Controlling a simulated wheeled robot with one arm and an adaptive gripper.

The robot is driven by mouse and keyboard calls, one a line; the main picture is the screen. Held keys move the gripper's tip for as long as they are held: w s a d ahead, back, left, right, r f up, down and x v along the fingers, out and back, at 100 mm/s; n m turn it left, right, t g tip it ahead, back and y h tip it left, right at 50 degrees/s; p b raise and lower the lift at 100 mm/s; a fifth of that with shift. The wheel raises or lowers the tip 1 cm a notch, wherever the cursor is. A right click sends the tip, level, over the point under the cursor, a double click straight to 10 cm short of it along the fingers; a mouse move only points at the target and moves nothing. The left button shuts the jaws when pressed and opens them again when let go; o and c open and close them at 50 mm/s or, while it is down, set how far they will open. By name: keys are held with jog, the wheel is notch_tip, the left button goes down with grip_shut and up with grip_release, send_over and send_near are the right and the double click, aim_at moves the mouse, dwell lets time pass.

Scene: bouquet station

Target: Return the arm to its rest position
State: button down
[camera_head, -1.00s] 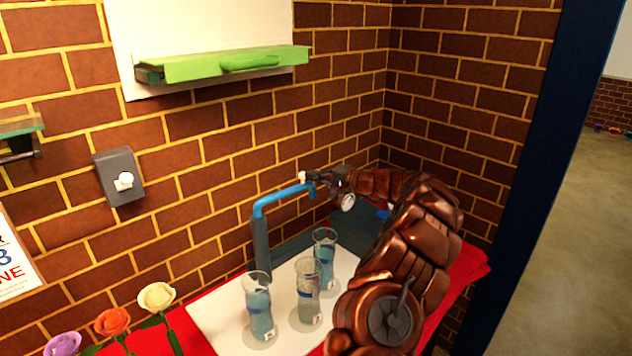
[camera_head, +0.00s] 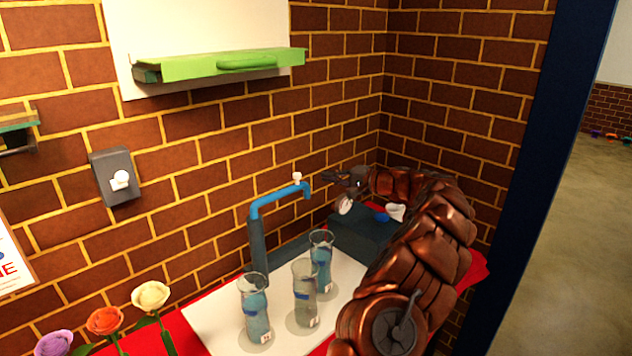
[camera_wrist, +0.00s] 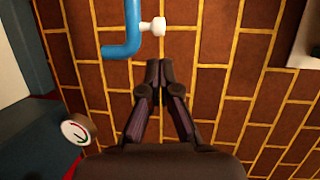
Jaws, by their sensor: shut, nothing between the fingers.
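My gripper (camera_head: 328,176) is just right of the blue tap (camera_head: 268,205) in the head view, apart from it. In the wrist view my gripper (camera_wrist: 159,70) has its fingertips together and holds nothing. The blue tap (camera_wrist: 131,25) shows above the fingertips with its white knob (camera_wrist: 156,26). The white knob (camera_head: 297,178) sits on top of the tap's spout end in the head view. My copper-coloured arm reaches up from the lower right and bends left toward the wall.
Three glasses (camera_head: 255,310) with bluish contents stand on a white board (camera_head: 215,320) on a red cloth (camera_head: 182,335). A dark block (camera_head: 360,228) stands behind my arm. Roses (camera_head: 151,296) are at lower left. A green shelf (camera_head: 210,66) is on the brick wall. Open floor lies at right.

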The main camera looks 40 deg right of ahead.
jog(key=b+v, duration=0.2)
jog(key=v, duration=0.5)
jog(key=shift+d, duration=0.5)
jog(key=shift+a+r, duration=0.1)
jog(key=s+a+r+n+g+y, duration=0.15)
jog(key=a+n+g, duration=0.25)
jog(key=a, duration=1.2)
jog(key=a+r+n+g+y, duration=0.3)
jog(key=a+g, duration=0.1)
jog(key=a, duration=1.2)
jog(key=s+a+f+n+g, duration=0.1)
jog(key=s+a+n+g, duration=0.15)
jog(key=s+a, duration=0.65)
jog(key=s+a+f+n+g+h, duration=0.1)
jog(key=s+a+f+g+h, duration=0.2)
jog(key=s, duration=0.5)
jog(key=s+a+f+n+g+h, duration=0.2)
jog(key=s+a+f+h, duration=0.1)
jog(key=s+a+f, duration=0.3)
jog(key=s+d+f+h, duration=0.2)
jog(key=s+d+f, duration=0.1)
jog(key=s, duration=0.5)
jog(key=s+d+f+g+h, duration=0.1)
jog(key=s+d+f+h, duration=0.2)
jog(key=s+d, duration=0.2)
jog(key=s, duration=0.3)
jog(key=shift+s+f, duration=0.2)
jog(key=shift+s, duration=0.2)
